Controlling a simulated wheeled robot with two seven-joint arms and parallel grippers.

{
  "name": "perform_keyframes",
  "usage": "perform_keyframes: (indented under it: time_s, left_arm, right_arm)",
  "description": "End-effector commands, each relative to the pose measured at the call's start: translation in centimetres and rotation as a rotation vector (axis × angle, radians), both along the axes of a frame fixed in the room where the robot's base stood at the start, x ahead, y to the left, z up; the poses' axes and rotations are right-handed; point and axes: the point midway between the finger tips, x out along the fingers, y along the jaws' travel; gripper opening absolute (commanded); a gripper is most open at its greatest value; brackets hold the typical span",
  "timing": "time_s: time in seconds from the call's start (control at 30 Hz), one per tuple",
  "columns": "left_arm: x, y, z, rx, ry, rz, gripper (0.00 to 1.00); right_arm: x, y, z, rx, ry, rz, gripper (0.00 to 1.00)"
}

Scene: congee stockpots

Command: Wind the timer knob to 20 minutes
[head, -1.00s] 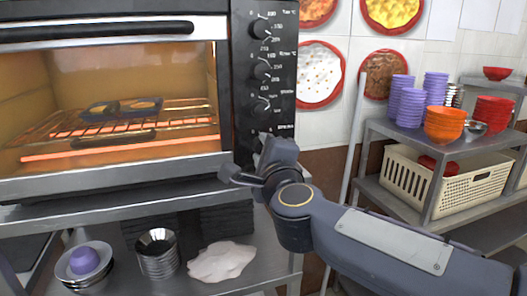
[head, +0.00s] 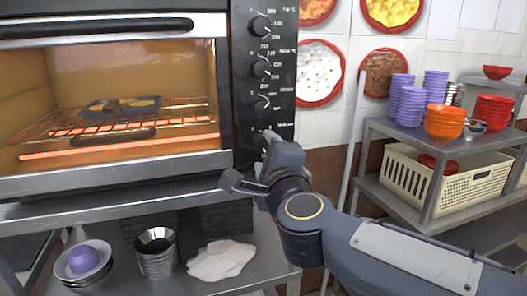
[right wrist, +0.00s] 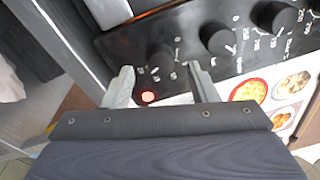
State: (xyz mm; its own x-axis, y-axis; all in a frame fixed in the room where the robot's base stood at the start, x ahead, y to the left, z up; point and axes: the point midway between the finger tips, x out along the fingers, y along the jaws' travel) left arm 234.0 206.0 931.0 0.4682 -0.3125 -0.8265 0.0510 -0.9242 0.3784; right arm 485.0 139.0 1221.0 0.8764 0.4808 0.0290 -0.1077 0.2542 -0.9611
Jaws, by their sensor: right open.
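The timer knob (head: 262,105) is the lowest of the black knobs on the oven's dark control panel. It also shows in the right wrist view (right wrist: 160,57), with its pale pointer mark hard to read. In the right wrist view, the fingers of my right gripper (right wrist: 160,68) stand either side of the knob in the picture. I cannot tell whether they reach around it. A lit red lamp (right wrist: 148,97) shows below the knob, between the fingers. My left gripper is not in view.
A shelf below bears metal bowls (head: 157,255) and a cloth (head: 221,260). A rack with coloured bowls and a cream basket (head: 400,178) stands right.

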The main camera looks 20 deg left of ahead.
Motion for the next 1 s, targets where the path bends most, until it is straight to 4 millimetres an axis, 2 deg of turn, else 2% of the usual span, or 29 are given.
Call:
perform_keyframes:
  time_s: [0.1, 0.3, 0.73, 0.77, 0.87, 0.93, 1.0]
  left_arm:
    - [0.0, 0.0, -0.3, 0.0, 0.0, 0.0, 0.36]
    - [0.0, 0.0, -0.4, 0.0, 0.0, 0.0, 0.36]
    - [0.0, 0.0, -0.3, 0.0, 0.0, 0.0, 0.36]
    - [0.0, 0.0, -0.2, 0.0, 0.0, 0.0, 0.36]
    - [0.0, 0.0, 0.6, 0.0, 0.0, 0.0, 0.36]
    - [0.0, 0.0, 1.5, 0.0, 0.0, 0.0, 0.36]
    - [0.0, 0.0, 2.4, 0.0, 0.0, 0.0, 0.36]
  right_arm:
    - [-2.0, -1.1, -0.1, 0.0, -0.003, 0.001, 0.53]
    - [-4.0, -2.2, -0.1, 0.001, -0.001, 0.002, 0.53]
    - [-4.3, -2.9, 0.0, -0.012, -0.01, 0.003, 0.53]
    - [-4.2, -3.4, 0.2, -0.023, -0.021, 0.006, 0.53]
    - [-4.0, -6.6, 1.0, -0.126, -0.091, 0.036, 0.53]
    - [-4.3, -10.2, 0.8, -0.264, -0.156, 0.07, 0.53]
    - [-5.4, -14.4, -0.8, -0.452, -0.2, 0.117, 0.53]
